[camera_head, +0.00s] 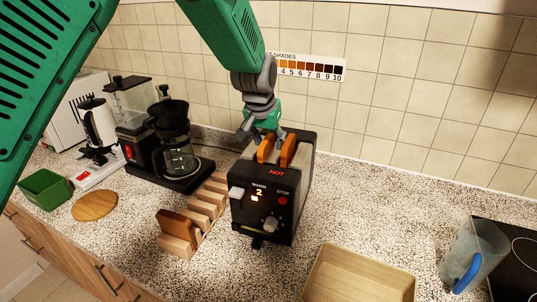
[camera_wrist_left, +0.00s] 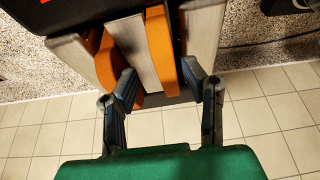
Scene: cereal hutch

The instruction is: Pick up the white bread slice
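Two bread slices stand upright in the slots of the black toaster (camera_head: 262,200); both look orange-brown, and neither looks white. One is the left slice (camera_head: 265,148), the other the right slice (camera_head: 288,151). My left gripper (camera_head: 262,130) is just behind and above the toaster, at the slices. In the left wrist view my left gripper (camera_wrist_left: 168,88) has its fingers apart, with one slice (camera_wrist_left: 160,45) between them and the other slice (camera_wrist_left: 107,62) beside the left finger. I cannot tell whether either finger touches bread. My right gripper is not in view.
A wooden rack (camera_head: 208,200) holding a brown slice (camera_head: 180,227) stands left of the toaster. A coffee maker (camera_head: 175,150) is behind it. A wooden tray (camera_head: 355,275) is in front, and a jug (camera_head: 470,255) is at right. The counter right of the toaster is clear.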

